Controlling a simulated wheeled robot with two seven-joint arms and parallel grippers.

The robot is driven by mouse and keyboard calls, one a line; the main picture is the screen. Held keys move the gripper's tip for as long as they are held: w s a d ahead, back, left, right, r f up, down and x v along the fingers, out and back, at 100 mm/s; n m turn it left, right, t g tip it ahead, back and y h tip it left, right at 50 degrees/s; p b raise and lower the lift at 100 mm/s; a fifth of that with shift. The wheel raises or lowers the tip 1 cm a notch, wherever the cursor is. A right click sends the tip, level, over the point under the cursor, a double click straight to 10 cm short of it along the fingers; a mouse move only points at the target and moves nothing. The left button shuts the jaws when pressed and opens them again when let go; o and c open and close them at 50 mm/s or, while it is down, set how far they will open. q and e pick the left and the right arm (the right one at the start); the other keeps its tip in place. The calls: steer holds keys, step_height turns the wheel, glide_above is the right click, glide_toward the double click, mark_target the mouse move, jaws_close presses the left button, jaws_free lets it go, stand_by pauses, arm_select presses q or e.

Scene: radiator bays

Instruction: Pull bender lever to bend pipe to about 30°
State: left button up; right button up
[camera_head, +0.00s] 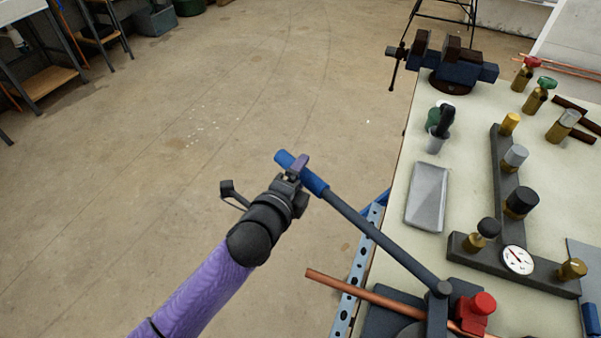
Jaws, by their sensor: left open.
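The bender lever is a dark grey bar (380,237) with a blue grip (313,181) at its far end. It runs from the bender (437,312) on the bench out past the bench's left edge. A copper pipe (360,294) lies in the bender and sticks out to the left; its visible length looks straight. My left gripper (296,170) is open at the blue grip, with part of the grip hidden behind it; I cannot tell whether the fingers touch it. My right gripper is not in view.
The bench (398,210) holds a grey tray (428,196), a dark manifold with a gauge (517,260), several brass valves and a blue vise (458,70). A red knob (482,303) sits by the bender. The floor (200,130) left of the bench is clear.

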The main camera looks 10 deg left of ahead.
arm_select(q)
steer(key=shift+w+d+f, duration=0.1)
steer(key=shift+w+d, duration=0.05)
steer(key=shift+w, duration=0.5)
jaws_close()
stand_by(0.9)
